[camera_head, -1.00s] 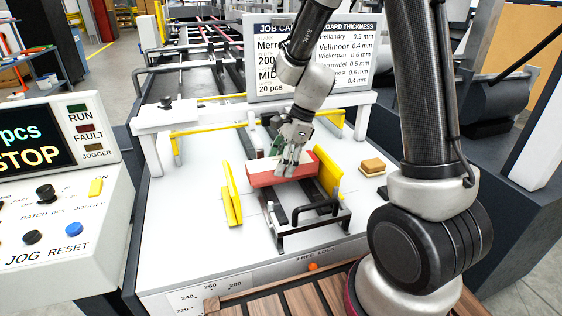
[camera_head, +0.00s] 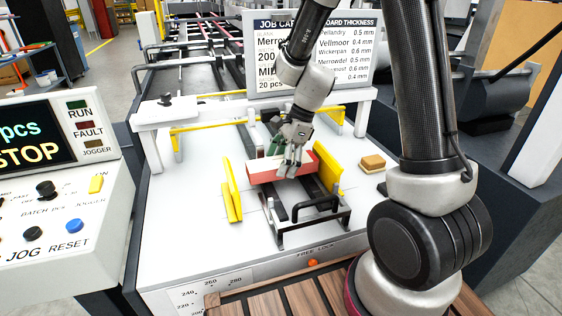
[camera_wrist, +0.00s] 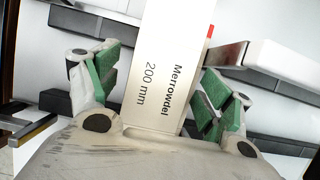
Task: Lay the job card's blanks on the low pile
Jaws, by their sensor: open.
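A stack of blanks (camera_head: 280,170) with a red front edge and a pale top lies between the yellow guides on the machine's feed table. In the wrist view its pale top (camera_wrist: 165,75) reads "Merrowdel 200 mm". My gripper (camera_head: 291,168) is right over the stack. Its green-padded fingers stand open on either side of the label face, with gaps visible in the wrist view (camera_wrist: 158,88). The job card board (camera_head: 310,55) stands behind and is partly hidden by my arm; it shows "Merrow", "200" and "20 pcs".
Yellow guides (camera_head: 231,190) flank the stack. A black-handled metal bracket (camera_head: 312,215) stands in front. A control panel (camera_head: 50,215) showing "STOP" is at left. White table surface is bare at front left.

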